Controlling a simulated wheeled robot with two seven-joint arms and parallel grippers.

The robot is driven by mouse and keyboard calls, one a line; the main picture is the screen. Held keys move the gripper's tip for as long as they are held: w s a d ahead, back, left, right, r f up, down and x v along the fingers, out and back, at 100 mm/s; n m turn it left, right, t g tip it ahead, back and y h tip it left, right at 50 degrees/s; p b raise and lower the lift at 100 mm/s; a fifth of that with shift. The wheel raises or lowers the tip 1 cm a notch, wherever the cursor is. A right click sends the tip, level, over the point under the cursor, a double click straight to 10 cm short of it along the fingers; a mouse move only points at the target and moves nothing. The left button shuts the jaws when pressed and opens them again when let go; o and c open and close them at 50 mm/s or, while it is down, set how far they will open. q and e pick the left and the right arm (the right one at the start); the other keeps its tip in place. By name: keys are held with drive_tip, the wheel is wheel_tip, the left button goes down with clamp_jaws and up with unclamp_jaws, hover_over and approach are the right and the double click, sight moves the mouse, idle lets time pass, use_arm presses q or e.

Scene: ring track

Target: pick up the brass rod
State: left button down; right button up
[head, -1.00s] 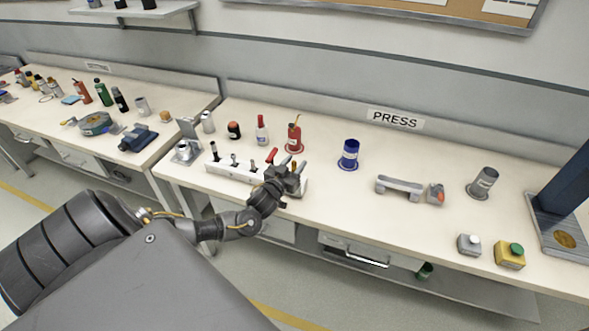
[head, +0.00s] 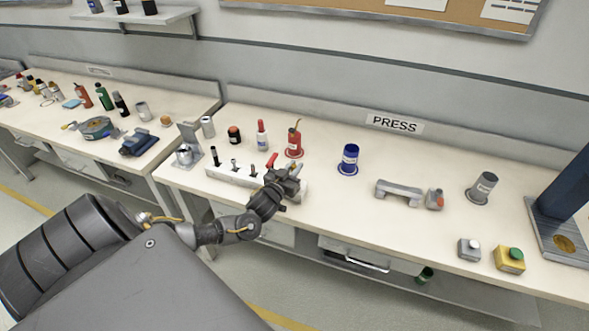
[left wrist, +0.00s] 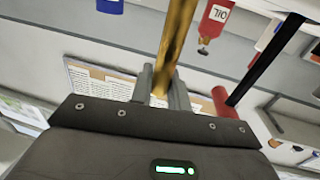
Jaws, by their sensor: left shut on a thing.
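The brass rod (left wrist: 178,35) shows large in the left wrist view, running from the top edge down between the two fingers. My left gripper (left wrist: 163,88) is shut on it. In the head view the left gripper (head: 291,174) is at the right end of the white tool rack (head: 226,175), covering part of it. I cannot make out the rod clearly there, nor tell whether its lower end is still in the rack. My right gripper is not in view.
Tools with black and red handles stand in the rack, a red handle (head: 271,161) close beside the gripper. Behind are a red oil can (head: 294,145) and a white bottle (head: 262,138). A blue can (head: 349,158) stands to the right.

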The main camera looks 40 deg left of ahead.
use_arm(q)
drive_tip(key=r+p, duration=0.3)
drive_tip(key=r, duration=0.1)
drive_tip(key=shift+s, duration=0.25)
drive_tip(key=s+a+r+p, duration=0.2)
drive_tip(key=s+r+p, duration=0.5)
drive_tip(key=s, duration=0.6)
drive_tip(key=shift+a+r+p, duration=0.3)
drive_tip(key=shift+r, duration=0.4)
drive_tip(key=shift+s, duration=0.15)
